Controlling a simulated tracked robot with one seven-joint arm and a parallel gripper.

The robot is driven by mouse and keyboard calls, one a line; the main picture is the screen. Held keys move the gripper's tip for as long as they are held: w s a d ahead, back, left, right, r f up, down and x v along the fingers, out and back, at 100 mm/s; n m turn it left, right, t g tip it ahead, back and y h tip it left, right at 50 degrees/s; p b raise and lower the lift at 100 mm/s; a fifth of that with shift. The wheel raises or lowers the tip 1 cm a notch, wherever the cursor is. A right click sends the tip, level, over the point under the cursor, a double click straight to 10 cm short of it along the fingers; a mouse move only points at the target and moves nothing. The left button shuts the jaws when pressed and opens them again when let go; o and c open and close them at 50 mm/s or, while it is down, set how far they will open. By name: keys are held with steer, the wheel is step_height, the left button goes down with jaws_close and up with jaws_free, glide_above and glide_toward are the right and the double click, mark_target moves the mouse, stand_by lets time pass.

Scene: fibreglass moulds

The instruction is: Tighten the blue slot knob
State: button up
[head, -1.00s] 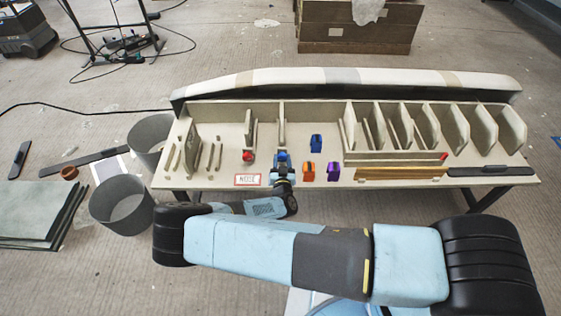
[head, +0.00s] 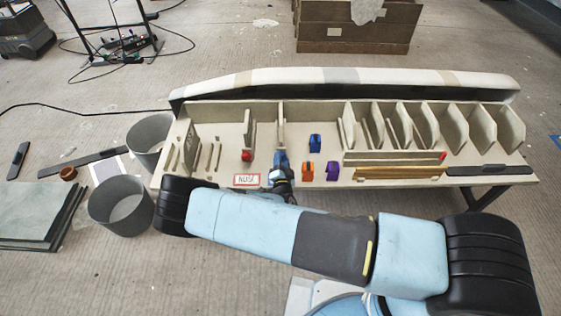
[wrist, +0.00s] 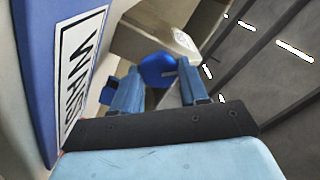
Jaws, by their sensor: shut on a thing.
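The blue slot knob (wrist: 158,70) shows in the wrist view as a round blue head between my fingertips. My gripper (wrist: 158,80) is shut on it, with one light-blue finger on each side. In the head view my gripper (head: 281,164) is at the front part of the mould bench (head: 215,115), in line with an upright slotted board (head: 281,125). There the knob is largely hidden by my gripper and wrist. How far the knob is turned cannot be told.
A red knob (head: 247,156) sits left of my gripper, behind a NOSE label (head: 247,180). Blue (head: 315,142), orange (head: 308,172) and purple (head: 333,171) pieces stand close on the right. Upright boards (head: 455,125) fill the bench's right side. Grey bins (head: 122,205) stand at left.

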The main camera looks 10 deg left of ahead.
steer(key=shift+d+m, duration=0.1)
steer(key=shift+m, duration=0.6)
steer(key=shift+f, duration=0.1)
steer(key=o, duration=1.1)
steer(key=shift+c, duration=0.2)
steer(key=v, duration=1.3)
steer(key=shift+s, duration=0.4)
steer(key=shift+f, duration=0.1)
